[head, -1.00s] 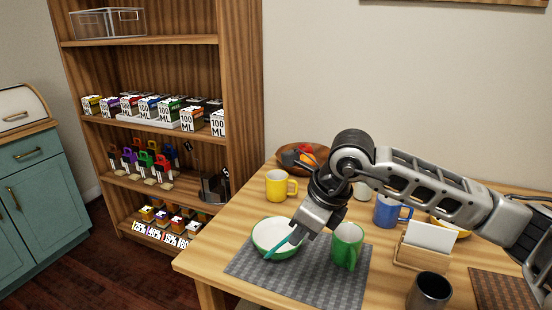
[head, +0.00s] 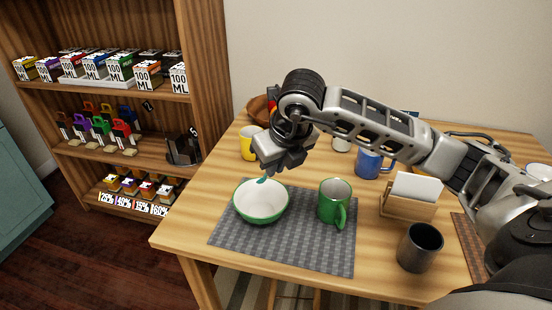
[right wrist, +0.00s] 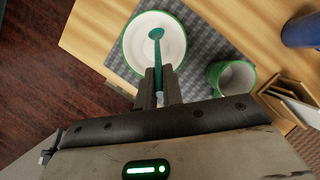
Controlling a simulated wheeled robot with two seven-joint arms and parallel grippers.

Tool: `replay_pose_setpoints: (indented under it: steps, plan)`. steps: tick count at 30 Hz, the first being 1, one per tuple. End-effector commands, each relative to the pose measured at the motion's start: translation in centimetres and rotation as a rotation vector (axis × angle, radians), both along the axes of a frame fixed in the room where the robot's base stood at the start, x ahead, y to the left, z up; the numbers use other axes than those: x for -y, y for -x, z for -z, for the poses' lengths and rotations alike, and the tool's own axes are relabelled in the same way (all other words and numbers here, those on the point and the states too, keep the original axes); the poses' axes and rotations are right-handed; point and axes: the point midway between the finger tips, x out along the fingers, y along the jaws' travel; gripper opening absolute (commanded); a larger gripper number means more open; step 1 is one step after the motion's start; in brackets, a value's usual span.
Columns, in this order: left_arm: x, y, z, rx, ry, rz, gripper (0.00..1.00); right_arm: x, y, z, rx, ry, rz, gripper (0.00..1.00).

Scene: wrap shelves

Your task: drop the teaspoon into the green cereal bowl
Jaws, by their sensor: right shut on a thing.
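The green cereal bowl (head: 262,213), green outside and white inside, stands upright on a grey woven mat. It also shows in the right wrist view (right wrist: 133,62). My right gripper (head: 272,170) is over the bowl's far side and shut on the teal teaspoon (right wrist: 157,50). In the right wrist view the teaspoon's rounded end points away from the fingers and overlaps the bowl's interior. In the head view only a small teal part of the teaspoon (head: 263,181) shows below the gripper, by the far rim. My left gripper is not in view.
A green mug (head: 333,202) stands on the mat (head: 290,248), just right of the bowl. A yellow mug (head: 248,143), blue mug (head: 368,164), napkin holder (head: 404,207) and dark cup (head: 419,248) stand around it. The mat's front is clear.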

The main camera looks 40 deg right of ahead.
Motion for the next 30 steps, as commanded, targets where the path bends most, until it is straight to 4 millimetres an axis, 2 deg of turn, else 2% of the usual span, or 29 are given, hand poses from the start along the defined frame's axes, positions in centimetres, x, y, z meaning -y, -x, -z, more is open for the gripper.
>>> replay_pose_setpoints:
  steps: [1,4,14,15,17,26,30]
  plan:
    - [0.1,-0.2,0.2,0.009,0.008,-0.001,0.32,0.0,0.0,1.0,-0.002,0.001,0.000,0.00]
    - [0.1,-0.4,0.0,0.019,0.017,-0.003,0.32,0.0,0.0,1.8,-0.001,0.000,0.000,0.00]
    - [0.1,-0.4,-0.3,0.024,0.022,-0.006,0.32,0.0,0.0,2.0,0.000,-0.001,-0.001,0.00]
    - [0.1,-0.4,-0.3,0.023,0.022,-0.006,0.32,0.0,0.0,2.0,0.000,-0.001,-0.001,0.20]
    - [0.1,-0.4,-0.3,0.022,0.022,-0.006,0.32,0.0,0.0,2.0,0.000,0.000,-0.001,0.34]
    - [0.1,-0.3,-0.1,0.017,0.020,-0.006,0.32,0.0,0.0,1.9,0.001,0.000,-0.001,0.34]
    - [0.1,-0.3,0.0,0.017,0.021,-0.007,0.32,-0.1,0.4,0.6,0.004,-0.001,0.000,0.34]
